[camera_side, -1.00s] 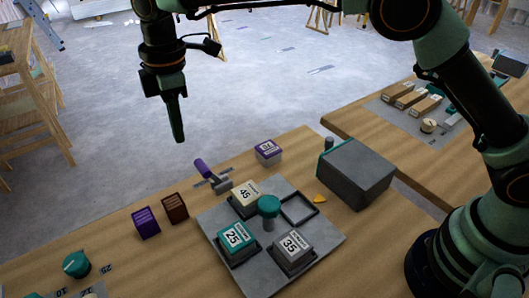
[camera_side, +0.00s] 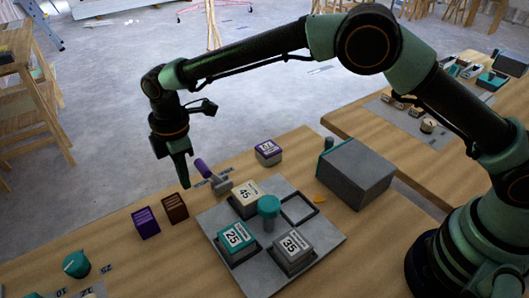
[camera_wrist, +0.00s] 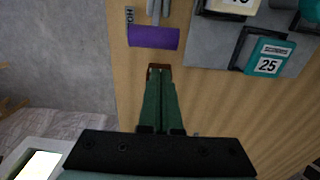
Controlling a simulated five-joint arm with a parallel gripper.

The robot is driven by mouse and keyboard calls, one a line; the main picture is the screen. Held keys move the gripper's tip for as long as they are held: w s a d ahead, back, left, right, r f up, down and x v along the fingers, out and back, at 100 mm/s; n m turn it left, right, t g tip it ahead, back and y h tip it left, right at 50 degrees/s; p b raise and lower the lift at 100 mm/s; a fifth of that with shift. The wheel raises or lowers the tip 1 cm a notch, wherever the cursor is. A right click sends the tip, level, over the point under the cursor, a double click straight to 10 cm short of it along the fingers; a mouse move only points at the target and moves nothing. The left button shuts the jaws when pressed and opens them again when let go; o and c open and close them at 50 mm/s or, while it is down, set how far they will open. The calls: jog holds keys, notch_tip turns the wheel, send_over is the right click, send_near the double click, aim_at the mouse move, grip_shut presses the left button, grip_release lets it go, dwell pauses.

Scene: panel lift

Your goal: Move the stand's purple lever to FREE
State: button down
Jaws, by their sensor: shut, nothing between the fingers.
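The stand's purple lever (camera_side: 202,166) tilts up to the left from its grey mount at the back left of the grey stand plate (camera_side: 208,217). In the wrist view the lever's purple grip (camera_wrist: 153,37) lies across the top, beside a label of which only part can be read. My gripper (camera_side: 186,184) points down just left of the lever, shut and empty. Its fingertips (camera_wrist: 159,69) show a little below the purple grip in the wrist view. They look apart from it.
A purple block (camera_side: 145,222) and a brown block (camera_side: 175,208) stand left of the plate. Numbered blocks and a teal knob (camera_side: 269,206) are on the plate. A grey box (camera_side: 357,173) stands right, and a white-and-purple block (camera_side: 268,152) behind.

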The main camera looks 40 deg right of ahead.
jog(key=shift+d+r, duration=0.2)
jog(key=shift+d, duration=0.4)
jog(key=shift+d+r, duration=0.15)
jog(key=shift+d, duration=0.45)
